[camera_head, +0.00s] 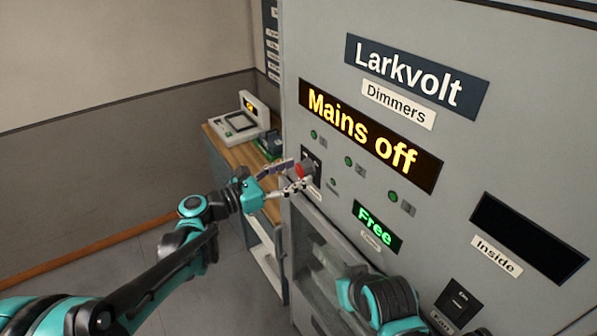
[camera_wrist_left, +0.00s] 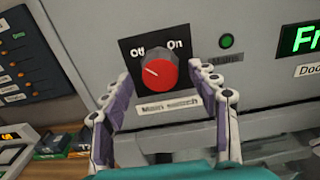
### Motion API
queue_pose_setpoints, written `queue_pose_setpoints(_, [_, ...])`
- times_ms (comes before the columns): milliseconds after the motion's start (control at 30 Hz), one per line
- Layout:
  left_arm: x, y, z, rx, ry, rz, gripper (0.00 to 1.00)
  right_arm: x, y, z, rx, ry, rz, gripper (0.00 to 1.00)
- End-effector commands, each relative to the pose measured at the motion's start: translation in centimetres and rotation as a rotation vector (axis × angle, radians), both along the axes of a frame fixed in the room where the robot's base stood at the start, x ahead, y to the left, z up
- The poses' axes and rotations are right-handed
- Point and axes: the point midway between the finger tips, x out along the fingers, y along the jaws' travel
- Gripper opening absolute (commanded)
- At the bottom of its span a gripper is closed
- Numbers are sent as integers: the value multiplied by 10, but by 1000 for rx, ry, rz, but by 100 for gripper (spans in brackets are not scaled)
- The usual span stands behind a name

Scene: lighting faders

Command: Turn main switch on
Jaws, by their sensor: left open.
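The main switch is a red rotary knob (camera_wrist_left: 158,72) on a black plate marked "Off" and "On", with a "Main switch" label (camera_wrist_left: 168,104) below it. Its white pointer mark points to the left, on the "Off" side. In the head view the knob (camera_head: 305,170) is on the left part of the grey dimmer cabinet (camera_head: 455,150). My left gripper (camera_head: 290,178) is in front of the knob. In the left wrist view its open fingers (camera_wrist_left: 170,98) stand either side of and below the knob, with gaps visible. The display (camera_head: 362,133) reads "Mains off".
A green "Free" display (camera_head: 377,227) sits above a glazed door (camera_head: 325,250) low on the cabinet. Small green lamps (camera_head: 349,161) dot the panel. A wooden-topped desk (camera_head: 222,152) with a small console (camera_head: 240,122) stands left of the cabinet. My other arm is at bottom right.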

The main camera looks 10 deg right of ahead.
Motion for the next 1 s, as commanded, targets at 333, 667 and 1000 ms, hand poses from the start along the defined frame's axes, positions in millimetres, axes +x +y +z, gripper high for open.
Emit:
queue_pose_setpoints(333, [6,-15,0,1,-1,0,60,0,0,-1,0,0,0,0])
queue_pose_setpoints(667, [6,-15,0,2,-1,0,10,0,0,-1,0,0,0,0])
queue_pose_setpoints(1000, [6,-15,0,16,-37,0,10,0,0,-1,0,0,0,0])
